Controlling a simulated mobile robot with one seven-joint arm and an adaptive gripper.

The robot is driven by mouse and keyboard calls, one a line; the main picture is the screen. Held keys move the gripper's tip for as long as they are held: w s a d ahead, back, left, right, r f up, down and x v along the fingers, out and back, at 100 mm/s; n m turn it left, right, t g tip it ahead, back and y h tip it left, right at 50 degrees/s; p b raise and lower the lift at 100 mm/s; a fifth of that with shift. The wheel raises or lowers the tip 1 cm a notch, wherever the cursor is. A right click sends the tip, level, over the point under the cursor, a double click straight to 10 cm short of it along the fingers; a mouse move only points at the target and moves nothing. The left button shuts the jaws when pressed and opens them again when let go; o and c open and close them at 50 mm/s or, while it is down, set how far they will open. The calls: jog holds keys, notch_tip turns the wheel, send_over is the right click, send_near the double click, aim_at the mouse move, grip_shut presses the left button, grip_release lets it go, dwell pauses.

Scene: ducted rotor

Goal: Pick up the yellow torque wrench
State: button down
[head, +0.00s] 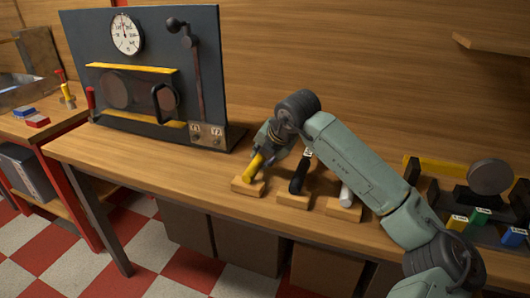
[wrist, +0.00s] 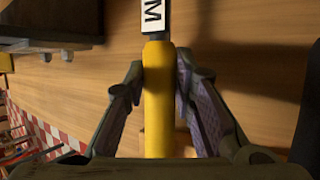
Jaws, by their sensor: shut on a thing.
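The yellow torque wrench (head: 255,165) stands over the leftmost wooden block (head: 247,188) on the bench in the head view. In the wrist view its yellow handle (wrist: 158,95) runs between the fingers, with a white label marked M on the dark part above it. My gripper (wrist: 159,85) is shut on the yellow handle, one finger on each side. In the head view my gripper (head: 265,150) is partly hidden by my own wrist. I cannot tell whether the wrench touches the block.
A black-handled tool (head: 300,172) and a white-handled tool (head: 346,195) stand in wooden blocks just right of the wrench. A dark panel (head: 150,75) with a gauge and lever stands at the back left. Several coloured blocks (head: 480,216) sit at the right. The bench front-left is clear.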

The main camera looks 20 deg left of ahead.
jog(key=shift+r, duration=0.1)
jog(key=shift+r+b, duration=0.3)
jog(key=shift+r, duration=0.15)
notch_tip(320, 180, up, 2)
jog(key=shift+r+b, duration=0.1)
jog(key=shift+b, duration=0.3)
jog(key=s+r+b, duration=0.1)
jog(key=s+b, duration=0.3)
jog(key=s, duration=1.2)
jog(key=shift+a+r+b, duration=0.25)
jog(key=shift+r+b, duration=0.05)
jog(key=shift+r, duration=0.1)
